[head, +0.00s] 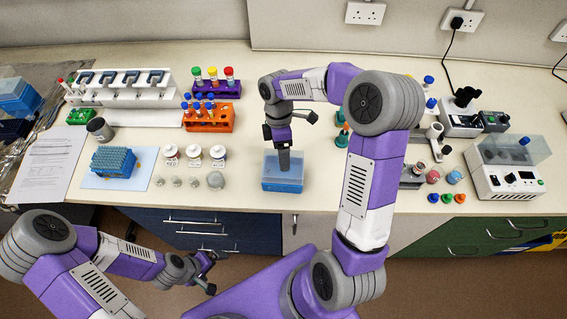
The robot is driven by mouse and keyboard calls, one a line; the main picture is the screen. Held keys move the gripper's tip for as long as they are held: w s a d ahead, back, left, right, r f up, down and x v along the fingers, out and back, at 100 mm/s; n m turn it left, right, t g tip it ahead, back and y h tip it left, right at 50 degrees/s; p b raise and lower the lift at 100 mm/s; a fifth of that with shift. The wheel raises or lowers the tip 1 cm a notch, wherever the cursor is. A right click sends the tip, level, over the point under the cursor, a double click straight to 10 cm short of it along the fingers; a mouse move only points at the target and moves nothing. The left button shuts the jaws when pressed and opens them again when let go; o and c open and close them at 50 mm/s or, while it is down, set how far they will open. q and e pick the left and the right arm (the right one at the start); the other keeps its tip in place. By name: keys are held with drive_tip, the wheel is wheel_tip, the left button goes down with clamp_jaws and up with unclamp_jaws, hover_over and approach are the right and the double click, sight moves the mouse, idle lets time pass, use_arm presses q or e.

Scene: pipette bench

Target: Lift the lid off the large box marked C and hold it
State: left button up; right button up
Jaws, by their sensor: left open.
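A blue box (283,184) stands near the bench's front edge at the middle. I cannot read a letter C on it or on any other box. My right gripper (284,160) points straight down over this box and hides part of its top. I cannot tell whether its fingers touch the box or are closed on anything. My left gripper (211,272) is open and empty, low in front of the bench at the lower left, well apart from the box.
A blue tip rack (112,164) and several white-capped jars (194,153) stand left of the blue box. An orange tube rack (208,120) is behind it. Small bottles and a white device (508,183) are at right. Bare bench lies directly left of the box.

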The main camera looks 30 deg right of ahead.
drive_tip(key=shift+f, duration=0.1)
drive_tip(key=shift+c, duration=0.5)
wheel_tip(320, 180, up, 10)
drive_tip(key=shift+r+p, duration=0.1)
drive_tip(key=shift+p, duration=0.6)
idle(0.3)
